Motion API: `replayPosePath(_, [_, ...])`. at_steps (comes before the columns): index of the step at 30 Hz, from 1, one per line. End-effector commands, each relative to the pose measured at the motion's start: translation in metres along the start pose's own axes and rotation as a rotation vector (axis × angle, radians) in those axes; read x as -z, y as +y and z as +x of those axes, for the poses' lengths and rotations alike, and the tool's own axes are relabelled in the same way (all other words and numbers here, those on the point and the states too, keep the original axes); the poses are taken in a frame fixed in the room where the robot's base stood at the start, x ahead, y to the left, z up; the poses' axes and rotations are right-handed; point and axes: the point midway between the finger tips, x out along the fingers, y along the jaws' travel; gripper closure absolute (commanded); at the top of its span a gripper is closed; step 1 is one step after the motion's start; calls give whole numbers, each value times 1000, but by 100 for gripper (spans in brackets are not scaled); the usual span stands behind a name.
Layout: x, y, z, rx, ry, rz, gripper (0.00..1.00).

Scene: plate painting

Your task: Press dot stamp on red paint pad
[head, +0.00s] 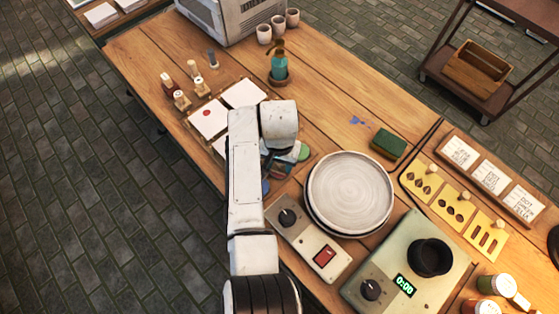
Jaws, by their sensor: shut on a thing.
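My arm reaches up the table from the bottom. Its end points down over the cluster of paint pads, and my gripper (279,144) is mostly hidden under the wrist. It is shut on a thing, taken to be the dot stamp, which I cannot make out. A green pad (303,152) and a blue pad (265,187) show at the edges of the cluster. The red paint pad cannot be picked out; the arm covers part of the cluster. I cannot tell whether the stamp touches a pad.
A white card with a red dot (208,115) and several wooden stamps (182,101) are at the left. A stacked plate (349,192) lies right of the arm. A switch box (307,240), a timer device (407,270) and a green sponge (388,143) are nearby.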

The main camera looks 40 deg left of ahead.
Motion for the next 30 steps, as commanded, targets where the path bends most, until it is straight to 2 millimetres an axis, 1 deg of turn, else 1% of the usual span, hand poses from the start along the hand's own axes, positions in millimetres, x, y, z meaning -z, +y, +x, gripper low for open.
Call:
replayPosePath(7, [-1, 1, 2, 0, -2, 0, 74])
replayPosePath(11, [-1, 1, 0, -1, -3, 0, 74])
replayPosePath(30, [0, 0, -46, -1, -1, -1, 74])
